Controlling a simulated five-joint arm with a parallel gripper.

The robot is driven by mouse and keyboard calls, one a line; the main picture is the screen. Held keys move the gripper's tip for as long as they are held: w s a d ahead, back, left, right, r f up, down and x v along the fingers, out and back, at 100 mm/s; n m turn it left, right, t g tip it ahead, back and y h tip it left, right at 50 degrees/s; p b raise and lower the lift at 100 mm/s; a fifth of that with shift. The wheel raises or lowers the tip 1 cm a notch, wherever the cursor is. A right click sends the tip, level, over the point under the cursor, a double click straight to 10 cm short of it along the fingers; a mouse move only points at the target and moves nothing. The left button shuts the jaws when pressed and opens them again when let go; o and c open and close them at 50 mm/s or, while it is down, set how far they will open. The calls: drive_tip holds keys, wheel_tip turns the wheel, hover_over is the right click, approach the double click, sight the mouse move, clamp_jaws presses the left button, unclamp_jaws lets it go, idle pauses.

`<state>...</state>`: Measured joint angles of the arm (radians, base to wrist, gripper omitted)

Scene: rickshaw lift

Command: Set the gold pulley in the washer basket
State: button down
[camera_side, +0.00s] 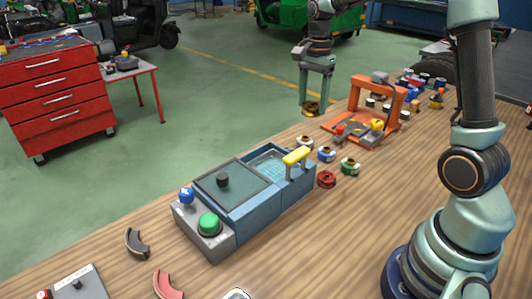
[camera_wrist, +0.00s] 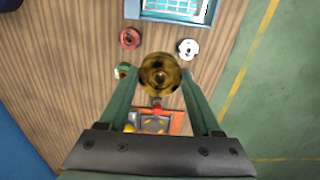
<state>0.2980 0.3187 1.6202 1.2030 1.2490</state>
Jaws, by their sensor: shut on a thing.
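The gold pulley (camera_side: 311,108) hangs at the tips of my gripper (camera_side: 313,98), which is shut on it well above the bench's far edge. In the wrist view the gold pulley (camera_wrist: 160,74) sits between the two fingers of my gripper (camera_wrist: 158,86). The washer basket (camera_side: 266,164) is a light-blue recess in the blue washer, at its right end, left of the yellow handle (camera_side: 297,156). The recess looks open and empty. In the wrist view the basket (camera_wrist: 182,6) shows only partly, at the top edge. The gold pulley is apart from it.
Red (camera_side: 326,180), white (camera_side: 305,142), blue (camera_side: 327,153) and green (camera_side: 350,166) pulleys lie by the washer's right end. An orange frame (camera_side: 394,107) stands behind them. The washer's dark lid panel (camera_side: 230,187) bears a black knob.

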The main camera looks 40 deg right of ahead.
drive_tip(key=w+a+f, duration=0.2)
drive_tip(key=a+f, duration=0.4)
drive_tip(key=a, duration=0.6)
drive_tip(key=shift+s+f, duration=0.15)
drive_tip(key=shift+f, duration=1.45)
drive_tip(key=shift+s+f, duration=0.1)
drive_tip(key=shift+f, duration=1.45)
drive_tip(key=shift+f, duration=0.4)
unclamp_jaws()
wheel_tip(320, 180, up, 7)
idle(0.8)
